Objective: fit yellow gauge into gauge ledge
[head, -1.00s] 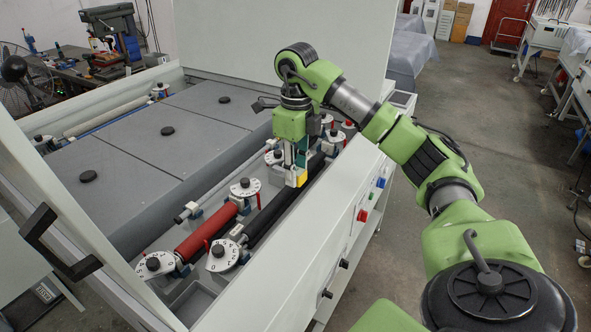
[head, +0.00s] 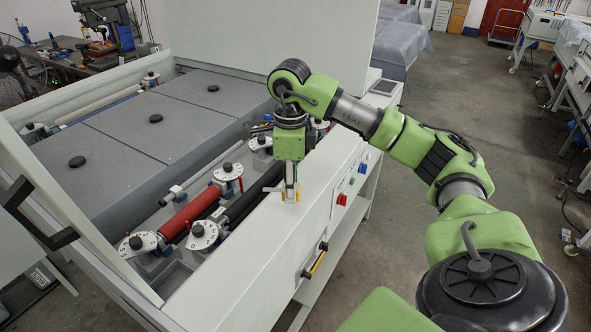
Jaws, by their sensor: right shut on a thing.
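My right gripper (head: 290,194) points down over the white front ledge (head: 255,222) of the machine. It is shut on the yellow gauge (head: 297,196), which shows only as small yellow patches at the fingertips. From this angle I cannot tell whether the gauge touches the white surface or hangs just above it. I cannot make out which feature is the gauge ledge. My left gripper is not in view.
A yellow and black strip (head: 315,261) shows on the front panel below the gripper. A red roller (head: 190,213), a black roller (head: 238,200) and white dials (head: 203,235) lie behind the front ledge. A red button (head: 342,200) is at the right.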

